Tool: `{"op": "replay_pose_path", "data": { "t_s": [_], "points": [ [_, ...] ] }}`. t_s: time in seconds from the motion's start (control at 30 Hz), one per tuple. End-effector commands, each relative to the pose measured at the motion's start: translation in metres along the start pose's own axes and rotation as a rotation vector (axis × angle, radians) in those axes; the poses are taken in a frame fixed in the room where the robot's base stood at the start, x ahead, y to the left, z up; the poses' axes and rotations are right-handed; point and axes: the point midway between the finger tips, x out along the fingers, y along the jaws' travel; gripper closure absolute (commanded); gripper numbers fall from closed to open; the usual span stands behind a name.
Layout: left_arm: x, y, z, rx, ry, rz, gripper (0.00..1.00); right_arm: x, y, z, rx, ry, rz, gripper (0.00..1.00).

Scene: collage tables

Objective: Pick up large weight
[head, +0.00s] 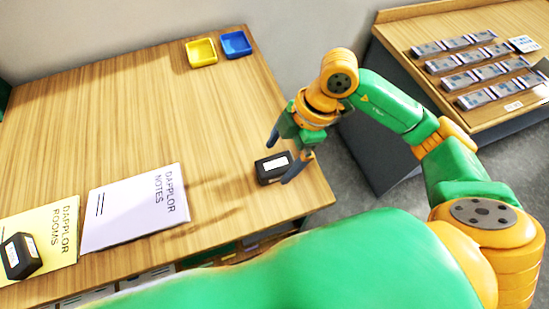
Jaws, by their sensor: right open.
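A black weight (270,169) with a white label lies on the wooden table near its right edge. My right gripper (284,162) is open above it, pointing down, with its fingers at either side of the weight; I cannot tell whether they touch it. A second black weight (20,256) with a white label lies on the yellow sheet at the far left. Which of the two is larger is hard to tell from this view. My left gripper is not in view.
A yellow tray (201,52) and a blue tray (236,43) sit at the table's back. White "Dapplor Notes" (128,212) and yellow "Dapplor Rooms" (58,228) sheets lie at the front left. A sloped stand (400,38) with rows of cards is at right. The table (110,110) is clear mid-left.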

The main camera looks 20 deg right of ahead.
Motion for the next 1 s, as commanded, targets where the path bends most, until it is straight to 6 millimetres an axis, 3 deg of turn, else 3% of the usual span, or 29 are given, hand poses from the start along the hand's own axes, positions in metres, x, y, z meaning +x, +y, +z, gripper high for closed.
{"op": "replay_pose_path", "data": {
  "t_s": [0.03, 0.2, 0.4, 0.7, 0.77, 1.0],
  "points": [
    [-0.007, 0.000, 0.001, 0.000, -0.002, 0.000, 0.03, 0.007, -0.004, 0.000, 0.001, 0.001, -0.007, 0.03],
    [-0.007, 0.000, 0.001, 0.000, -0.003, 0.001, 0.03, 0.031, -0.003, 0.001, 0.000, 0.002, -0.003, 0.03],
    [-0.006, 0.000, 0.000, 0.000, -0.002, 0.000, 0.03, 0.032, -0.003, 0.001, 0.000, 0.002, -0.001, 0.05],
    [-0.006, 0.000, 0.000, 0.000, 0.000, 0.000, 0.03, 0.032, -0.003, 0.001, 0.000, 0.003, -0.001, 0.86],
    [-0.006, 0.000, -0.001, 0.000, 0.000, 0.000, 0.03, 0.032, -0.003, 0.001, 0.000, 0.003, -0.001, 1.00],
    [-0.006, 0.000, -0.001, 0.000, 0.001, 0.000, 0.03, 0.031, -0.002, 0.000, -0.001, 0.005, 0.001, 1.00]
  ]
}}
